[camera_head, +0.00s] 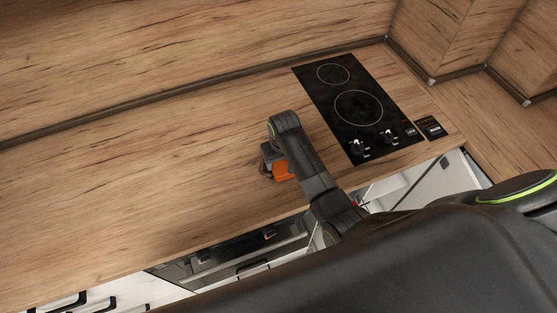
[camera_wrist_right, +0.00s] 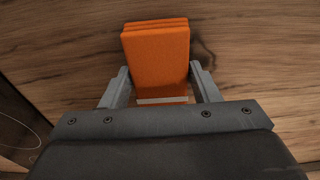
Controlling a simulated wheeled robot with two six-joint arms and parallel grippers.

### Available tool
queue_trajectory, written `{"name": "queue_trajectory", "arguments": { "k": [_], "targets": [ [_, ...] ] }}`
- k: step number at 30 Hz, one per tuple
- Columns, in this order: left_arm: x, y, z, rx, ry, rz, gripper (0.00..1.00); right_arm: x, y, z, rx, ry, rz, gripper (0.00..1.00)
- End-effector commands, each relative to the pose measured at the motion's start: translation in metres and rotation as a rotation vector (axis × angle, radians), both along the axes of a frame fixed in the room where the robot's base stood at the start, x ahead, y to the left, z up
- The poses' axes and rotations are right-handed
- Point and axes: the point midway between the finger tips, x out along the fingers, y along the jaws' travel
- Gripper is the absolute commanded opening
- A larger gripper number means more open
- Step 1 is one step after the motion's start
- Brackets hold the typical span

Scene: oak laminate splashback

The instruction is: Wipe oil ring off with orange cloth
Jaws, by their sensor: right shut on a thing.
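My right gripper (camera_head: 272,165) is low over the wooden worktop (camera_head: 170,150), left of the hob. It is shut on the orange cloth (camera_head: 283,169), a folded block that stands out between the two fingers in the right wrist view (camera_wrist_right: 157,55). I cannot tell whether the cloth touches the worktop. A faint dark curved mark (camera_wrist_right: 206,58) shows on the wood just right of the cloth in the wrist view. I cannot tell whether it is oil or wood grain; no full oil ring shows clearly. My left gripper is out of view.
A black two-ring hob (camera_head: 345,100) with knobs lies right of my right arm. A small dark panel (camera_head: 430,127) sits beside it. The wooden splashback (camera_head: 180,50) runs along the back. The worktop to the left is clear. Cabinets and an oven front (camera_head: 235,257) are below the front edge.

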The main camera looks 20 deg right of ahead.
Motion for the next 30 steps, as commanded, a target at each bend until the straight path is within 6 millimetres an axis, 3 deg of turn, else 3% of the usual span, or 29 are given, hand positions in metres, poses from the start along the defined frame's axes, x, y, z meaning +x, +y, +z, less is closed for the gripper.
{"name": "queue_trajectory", "arguments": {
  "k": [30],
  "targets": [
    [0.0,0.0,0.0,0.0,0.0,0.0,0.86,-0.001,0.042,-0.001,0.005,0.0,0.002,0.37]
  ]
}}
